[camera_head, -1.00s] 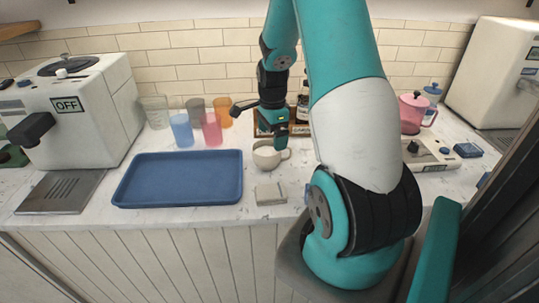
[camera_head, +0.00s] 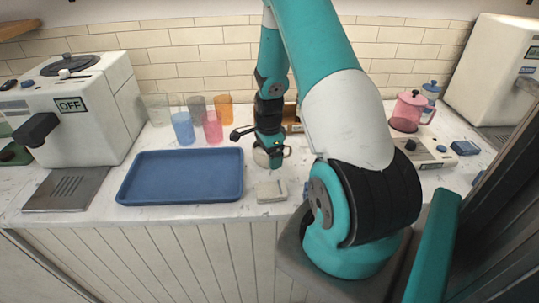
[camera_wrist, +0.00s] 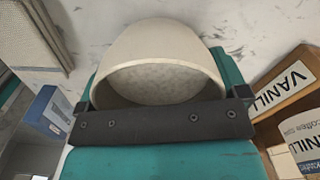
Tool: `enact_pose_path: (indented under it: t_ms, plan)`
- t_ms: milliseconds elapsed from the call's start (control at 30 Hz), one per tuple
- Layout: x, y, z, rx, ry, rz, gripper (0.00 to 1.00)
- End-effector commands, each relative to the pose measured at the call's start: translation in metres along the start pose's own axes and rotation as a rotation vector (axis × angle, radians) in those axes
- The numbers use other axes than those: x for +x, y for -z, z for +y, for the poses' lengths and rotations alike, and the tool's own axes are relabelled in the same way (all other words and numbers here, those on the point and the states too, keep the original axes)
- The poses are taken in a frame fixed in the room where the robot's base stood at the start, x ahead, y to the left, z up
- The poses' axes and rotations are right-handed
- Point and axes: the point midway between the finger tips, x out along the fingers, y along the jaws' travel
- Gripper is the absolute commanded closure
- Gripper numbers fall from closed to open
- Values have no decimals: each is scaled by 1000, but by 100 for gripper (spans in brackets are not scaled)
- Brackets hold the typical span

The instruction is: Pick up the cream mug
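The cream mug (camera_head: 260,158) stands on the marble counter, right of the blue tray, and my gripper partly covers it in the head view. Its handle points right there. My gripper (camera_head: 275,159) is low at the mug, pointing down. In the wrist view the mug (camera_wrist: 160,50) shows its open rim close up, between the teal fingers of my gripper (camera_wrist: 163,85), which are spread wide on its left and right. Whether the fingers touch its wall is hidden. The mug shows no visible lift off the counter.
A small pale block (camera_head: 271,192) lies just in front of the mug. The blue tray (camera_head: 180,198) is to the left, with several coloured cups behind it. A wooden box (camera_wrist: 285,88) with vanilla labels stands close behind. A pink lidded jug (camera_head: 407,112) is farther right.

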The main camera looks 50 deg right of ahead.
Motion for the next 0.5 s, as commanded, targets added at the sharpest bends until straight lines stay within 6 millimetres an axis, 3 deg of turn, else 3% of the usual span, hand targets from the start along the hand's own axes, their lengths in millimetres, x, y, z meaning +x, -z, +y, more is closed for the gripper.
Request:
enact_pose_path:
  t_ms: [33, 133, 500]
  plan:
    - [0, 0, 0, 0, 0, 0, 21]
    - [0, 0, 0, 0, 0, 0, 42]
    - [-6, 0, -1, 0, 1, 0, 42]
